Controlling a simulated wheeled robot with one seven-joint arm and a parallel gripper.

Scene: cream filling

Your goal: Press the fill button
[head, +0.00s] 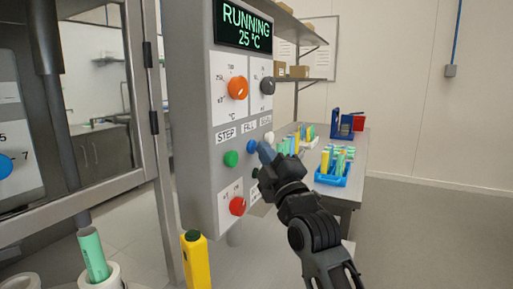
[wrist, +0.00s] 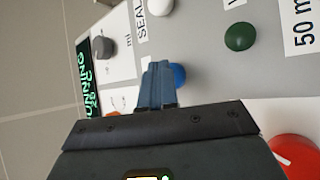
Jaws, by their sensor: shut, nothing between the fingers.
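The fill button is the blue button (head: 251,146) under the FILL label (head: 249,125) on the grey control panel (head: 200,140). In the wrist view the blue button (wrist: 180,75) is partly hidden behind the fingers, showing at their right side. My gripper (head: 264,150) is shut and empty, its blue-grey fingertips pointing at the panel just right of the blue button. In the wrist view its fingertips (wrist: 158,68) are close together and overlap the button's left edge. I cannot tell whether they touch it.
A green button (head: 231,159) sits left of the blue one and a white button (head: 269,137) right of it. A red button (head: 237,206) is lower down. The display (head: 245,24) reads RUNNING 25 °C. A table (head: 350,183) with a blue tray (head: 332,180) stands behind my arm.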

